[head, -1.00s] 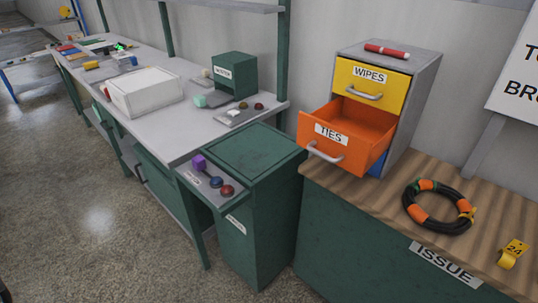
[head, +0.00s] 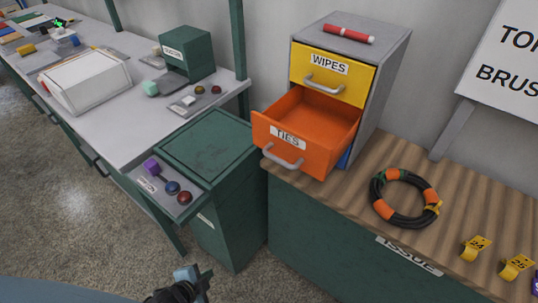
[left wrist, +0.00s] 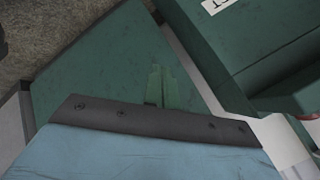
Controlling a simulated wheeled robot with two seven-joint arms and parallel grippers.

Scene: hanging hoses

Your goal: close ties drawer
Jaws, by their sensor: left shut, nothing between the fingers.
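The orange TIES drawer (head: 310,128) is pulled well out of the grey cabinet (head: 385,62) and looks empty. Its grey handle (head: 283,160) faces forward. The yellow WIPES drawer (head: 331,77) above it is shut. My left gripper (head: 197,282) is at the bottom edge of the head view, below and left of the TIES drawer, apart from it. It is shut and empty. In the left wrist view its fingers (left wrist: 163,88) show over green surfaces, and the drawer cannot be made out there. My right gripper is not in view.
A green bin (head: 215,150) and a small shelf with coloured knobs (head: 172,188) stand left of the cabinet. A black and orange hose coil (head: 405,199) and yellow numbered tags (head: 476,248) lie on the wooden counter (head: 345,200). A red marker (head: 350,35) lies on the cabinet.

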